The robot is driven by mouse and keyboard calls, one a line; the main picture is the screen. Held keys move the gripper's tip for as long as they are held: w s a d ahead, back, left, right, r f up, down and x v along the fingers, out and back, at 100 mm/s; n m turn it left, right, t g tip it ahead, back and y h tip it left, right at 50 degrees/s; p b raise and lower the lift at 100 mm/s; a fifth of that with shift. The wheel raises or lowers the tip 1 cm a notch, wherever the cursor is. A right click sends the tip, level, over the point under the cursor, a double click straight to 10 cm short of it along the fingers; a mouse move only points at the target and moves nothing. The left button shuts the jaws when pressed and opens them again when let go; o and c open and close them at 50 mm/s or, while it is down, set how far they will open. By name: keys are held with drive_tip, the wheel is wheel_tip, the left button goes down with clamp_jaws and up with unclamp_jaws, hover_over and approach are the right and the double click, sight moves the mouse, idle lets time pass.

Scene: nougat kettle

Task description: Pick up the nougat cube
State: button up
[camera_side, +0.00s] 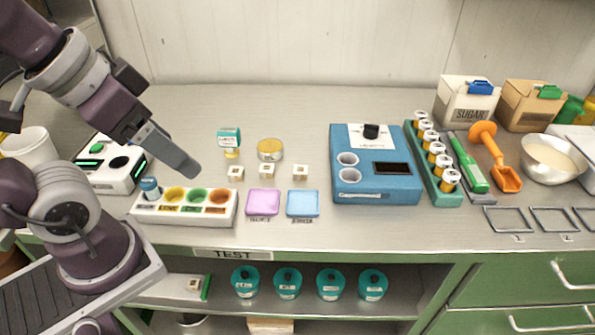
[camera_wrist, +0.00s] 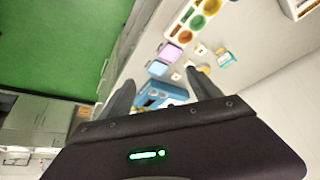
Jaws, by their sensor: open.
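Three small cream nougat cubes with dark marks stand in a row on the metal counter: a left cube (camera_side: 236,173), a middle cube (camera_side: 267,171) and a right cube (camera_side: 300,172). Pale cubes also show in the wrist view, one of them near the teal-labelled item (camera_wrist: 201,50). My gripper (camera_side: 190,168) hangs above the counter, left of the cubes and apart from them. In the wrist view its two fingers (camera_wrist: 160,79) are spread with nothing held between them.
A pink tray (camera_side: 263,202) and a blue tray (camera_side: 303,204) lie in front of the cubes. A white rack with coloured wells (camera_side: 183,207) stands below my gripper. A round tin (camera_side: 270,150) and teal-labelled item (camera_side: 229,140) stand behind; a blue machine (camera_side: 376,185) stands right.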

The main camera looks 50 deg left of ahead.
idle(0.3)
drive_tip(key=c, duration=0.4)
drive_tip(key=n+g, duration=0.6)
drive_tip(key=n, duration=2)
hover_over(301, 169)
drive_tip(key=s, duration=0.1)
wheel_tip(301, 169, down, 15)
drive_tip(key=shift+a+f, duration=0.15)
drive_tip(key=shift+f, duration=0.05)
drive_tip(key=f, duration=0.4)
drive_tip(key=w+f, duration=0.1)
drive_tip(key=f, duration=0.2)
